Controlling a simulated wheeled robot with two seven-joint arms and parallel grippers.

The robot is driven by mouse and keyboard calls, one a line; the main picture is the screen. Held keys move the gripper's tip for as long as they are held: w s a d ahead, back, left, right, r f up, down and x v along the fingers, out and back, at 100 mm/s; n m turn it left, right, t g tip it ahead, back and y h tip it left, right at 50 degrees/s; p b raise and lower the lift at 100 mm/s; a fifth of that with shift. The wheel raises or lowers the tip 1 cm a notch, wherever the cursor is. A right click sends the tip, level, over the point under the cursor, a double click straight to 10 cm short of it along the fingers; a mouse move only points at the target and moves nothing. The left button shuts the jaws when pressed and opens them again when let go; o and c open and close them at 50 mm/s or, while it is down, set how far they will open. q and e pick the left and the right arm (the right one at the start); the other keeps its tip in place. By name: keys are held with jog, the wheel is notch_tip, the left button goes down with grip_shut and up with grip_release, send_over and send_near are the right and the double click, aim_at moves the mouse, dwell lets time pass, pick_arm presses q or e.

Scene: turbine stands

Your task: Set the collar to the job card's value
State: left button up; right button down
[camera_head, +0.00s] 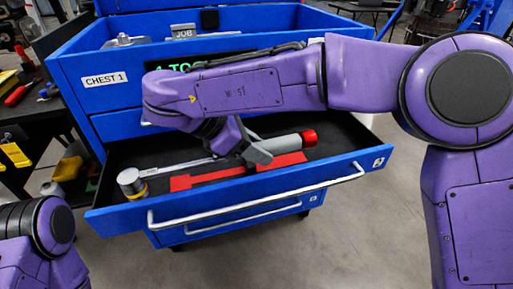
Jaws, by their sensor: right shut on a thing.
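A torque wrench lies slanted over the open drawer (345,165) of the blue chest. Its round metal head (130,181) is at the left, its shaft (180,166) runs right, and its grey handle (283,145) ends in a red collar (309,138). My right gripper (250,152) comes down from above and is shut on the wrench near the left end of the handle; the fingers partly hide it. The collar's scale is too small to read. A small plate marked JOB (183,32) stands in the chest's top; no value is readable. My left gripper is out of view.
The drawer has a long metal handle (255,203). A dark bench (40,120) with tools and yellow bins is at left. Floor in front is clear.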

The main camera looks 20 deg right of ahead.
jog(key=shift+r+p, duration=3.15)
jog(key=shift+r, duration=1.65)
